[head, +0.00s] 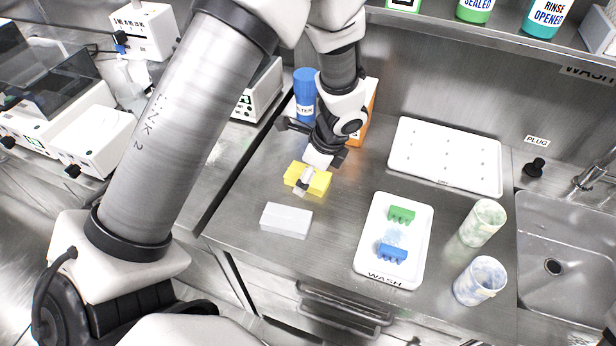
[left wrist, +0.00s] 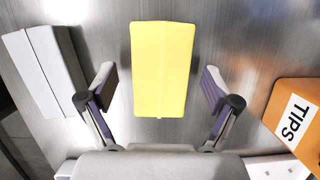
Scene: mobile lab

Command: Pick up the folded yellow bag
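The folded yellow bag (head: 320,184) lies on the steel counter as a small yellow block, beside a white block. My left gripper (head: 314,171) is right above it, pointing down, and one finger covers part of it in the head view. In the left wrist view the yellow bag (left wrist: 162,70) lies lengthwise between the two spread fingers of my left gripper (left wrist: 158,84). There is a visible gap on each side, so the gripper is open and empty.
A white block (head: 286,220) lies close by at the front left. A white WASH tray (head: 366,245) with green and blue racks, two cups and a sink (head: 570,240) are to the right.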

